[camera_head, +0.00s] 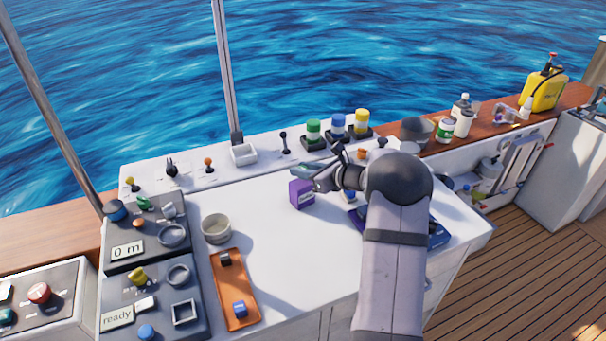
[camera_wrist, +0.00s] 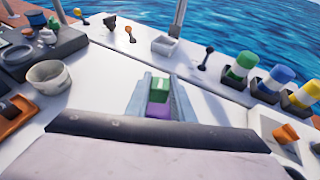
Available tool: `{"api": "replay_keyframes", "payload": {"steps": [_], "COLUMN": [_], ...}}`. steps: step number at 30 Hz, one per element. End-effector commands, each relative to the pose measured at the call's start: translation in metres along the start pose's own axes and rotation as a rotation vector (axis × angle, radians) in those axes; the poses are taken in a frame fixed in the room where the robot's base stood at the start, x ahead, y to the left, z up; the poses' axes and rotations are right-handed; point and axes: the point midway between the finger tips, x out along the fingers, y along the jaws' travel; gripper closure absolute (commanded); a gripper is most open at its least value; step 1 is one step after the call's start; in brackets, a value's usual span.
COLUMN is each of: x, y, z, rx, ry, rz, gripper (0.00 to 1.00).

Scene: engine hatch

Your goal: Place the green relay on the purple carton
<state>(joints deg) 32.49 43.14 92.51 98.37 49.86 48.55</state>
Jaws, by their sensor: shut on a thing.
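The green relay (camera_wrist: 158,91) is a small green block between my gripper's fingers in the wrist view. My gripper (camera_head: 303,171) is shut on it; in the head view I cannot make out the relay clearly. The purple carton (camera_head: 302,194) stands upright on the white counter, right below the fingertips. It also shows in the wrist view (camera_wrist: 157,110), partly hidden, just beside the relay in the picture. I cannot tell whether the relay touches the carton's top.
An off-white round bowl (camera_head: 216,229) and an orange tray (camera_head: 232,290) with small blocks are to the left. Green, blue and yellow jars (camera_head: 338,127) and a white square dish (camera_head: 243,154) stand along the back ledge. The counter left of the carton is clear.

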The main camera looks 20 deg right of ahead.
Motion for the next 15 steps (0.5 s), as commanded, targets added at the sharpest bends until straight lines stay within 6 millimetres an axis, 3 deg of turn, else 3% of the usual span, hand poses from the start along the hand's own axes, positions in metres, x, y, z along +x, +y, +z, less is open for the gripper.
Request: {"api": "replay_keyframes", "payload": {"steps": [6, 15], "x": [0.007, 0.008], "y": [0.000, 0.000], "z": [-0.017, -0.019], "rx": [-0.001, -0.002], "ry": [0.000, -0.001], "rz": [0.001, 0.000], "gripper": [1.00, 1.00]}}
